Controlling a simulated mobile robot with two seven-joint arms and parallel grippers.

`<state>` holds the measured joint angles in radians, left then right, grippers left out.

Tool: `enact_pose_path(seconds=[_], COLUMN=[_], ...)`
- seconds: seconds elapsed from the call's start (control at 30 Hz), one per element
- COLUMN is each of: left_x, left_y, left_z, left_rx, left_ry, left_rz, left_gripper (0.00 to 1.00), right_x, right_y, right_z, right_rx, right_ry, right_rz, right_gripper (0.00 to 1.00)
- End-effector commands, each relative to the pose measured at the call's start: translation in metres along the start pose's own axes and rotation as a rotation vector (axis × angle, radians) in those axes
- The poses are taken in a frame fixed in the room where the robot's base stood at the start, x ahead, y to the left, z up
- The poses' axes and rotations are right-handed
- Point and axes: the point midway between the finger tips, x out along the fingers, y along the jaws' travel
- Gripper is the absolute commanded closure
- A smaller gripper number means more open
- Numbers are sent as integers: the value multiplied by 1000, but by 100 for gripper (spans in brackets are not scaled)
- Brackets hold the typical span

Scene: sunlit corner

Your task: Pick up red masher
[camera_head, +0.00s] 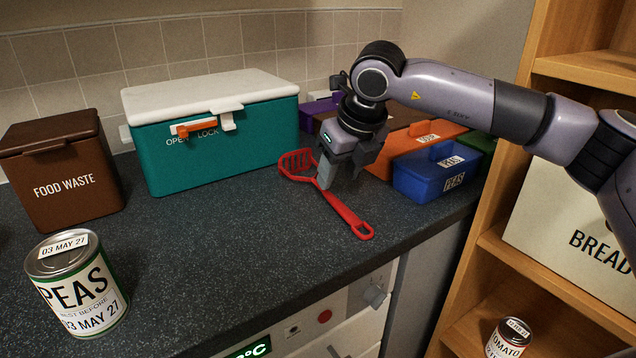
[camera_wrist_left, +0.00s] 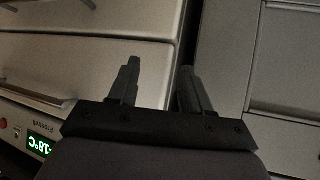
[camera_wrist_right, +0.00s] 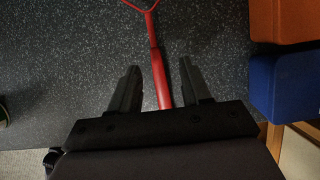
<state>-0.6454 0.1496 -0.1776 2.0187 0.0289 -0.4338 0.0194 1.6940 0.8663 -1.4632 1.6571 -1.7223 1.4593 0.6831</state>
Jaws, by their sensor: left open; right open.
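The red masher (camera_head: 343,209) lies on the dark speckled counter, its slotted head toward the teal box and its handle toward the counter's front edge. My right gripper (camera_head: 328,178) is over the masher, pointing down, open. In the right wrist view the masher's red handle (camera_wrist_right: 158,68) runs between the two open fingers (camera_wrist_right: 160,84); I cannot tell the height gap. My left gripper (camera_wrist_left: 157,85) is open and empty in the left wrist view, in front of pale drawer fronts. It does not show in the head view.
A teal box (camera_head: 215,140) with white lid stands behind. Blue (camera_head: 437,175) and orange (camera_head: 400,150) boxes stand close to the right. A brown food waste box (camera_head: 64,185) and a peas can (camera_head: 78,290) are left. Wooden shelves (camera_head: 500,245) rise at right. The counter's middle is clear.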

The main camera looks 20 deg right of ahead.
Motion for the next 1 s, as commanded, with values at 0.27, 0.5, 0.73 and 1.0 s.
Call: enact_pose_path(seconds=[0.27, 0.5, 0.73, 1.0], left_x=[-2, -1, 0, 0], left_y=[0, -1, -1, -1], left_z=[-1, -3, -3, -3], left_rx=[2, 3, 3, 3], left_ry=[3, 6, 6, 5], left_rz=[0, -2, -2, -3], left_gripper=[52, 52, 52, 52], right_x=[39, 46, 45, 45], right_y=[6, 6, 6, 6], right_z=[-8, -8, -8, -7], right_rx=[0, 0, 0, 0], right_ry=[3, 1, 1, 0], right_rz=[1, 1, 1, 2], right_gripper=[52, 52, 100, 100])
